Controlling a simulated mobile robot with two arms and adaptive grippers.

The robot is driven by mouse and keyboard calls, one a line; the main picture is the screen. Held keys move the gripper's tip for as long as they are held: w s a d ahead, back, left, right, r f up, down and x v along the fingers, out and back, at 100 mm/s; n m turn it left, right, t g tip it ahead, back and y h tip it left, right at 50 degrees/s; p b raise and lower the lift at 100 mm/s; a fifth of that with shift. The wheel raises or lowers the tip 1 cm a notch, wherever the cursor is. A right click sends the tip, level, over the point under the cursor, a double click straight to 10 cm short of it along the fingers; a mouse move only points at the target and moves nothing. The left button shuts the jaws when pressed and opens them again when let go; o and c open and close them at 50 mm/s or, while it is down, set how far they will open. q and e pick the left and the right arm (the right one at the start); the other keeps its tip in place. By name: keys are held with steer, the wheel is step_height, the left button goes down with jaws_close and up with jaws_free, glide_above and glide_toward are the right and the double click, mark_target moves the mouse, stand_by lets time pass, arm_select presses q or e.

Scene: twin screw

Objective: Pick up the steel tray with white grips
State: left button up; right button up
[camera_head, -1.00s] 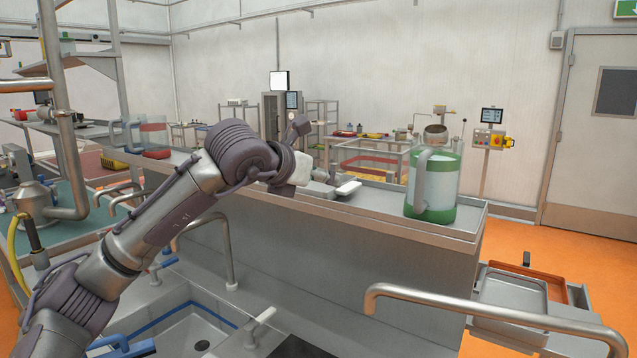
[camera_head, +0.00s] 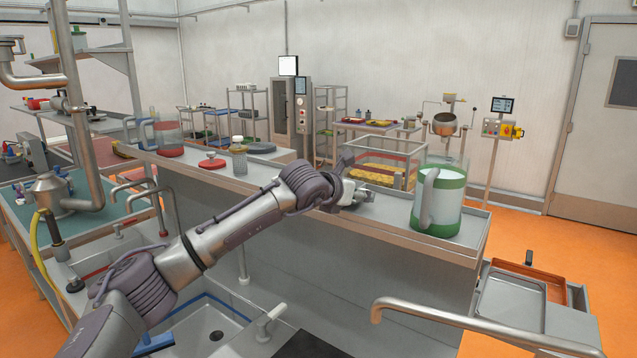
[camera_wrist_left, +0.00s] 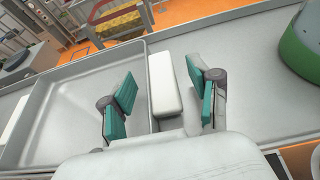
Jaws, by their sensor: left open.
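The steel tray (camera_wrist_left: 72,105) lies flat on the counter and fills the left part of the left wrist view. One white grip (camera_wrist_left: 164,82) is on its near end; another white grip (camera_wrist_left: 14,118) shows at the left edge of that view. My left gripper (camera_wrist_left: 160,98) is open, with one teal-padded finger on each side of the nearer grip and gaps between. In the head view my left gripper (camera_head: 350,196) is low over the counter, and my arm hides most of the tray. My right gripper is in neither view.
A glass jug (camera_head: 438,205) with green bands stands on the counter right of my left gripper; it also shows in the left wrist view (camera_wrist_left: 302,48). A clear bottle (camera_head: 238,158) and a jug with red contents (camera_head: 168,138) stand farther left. A sink lies below.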

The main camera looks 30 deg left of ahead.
arm_select(q)
steer(key=shift+w+f, duration=0.1)
steer(key=shift+w, duration=0.05)
steer(key=c, duration=0.6)
jaws_close()
steer(key=shift+r, duration=0.25)
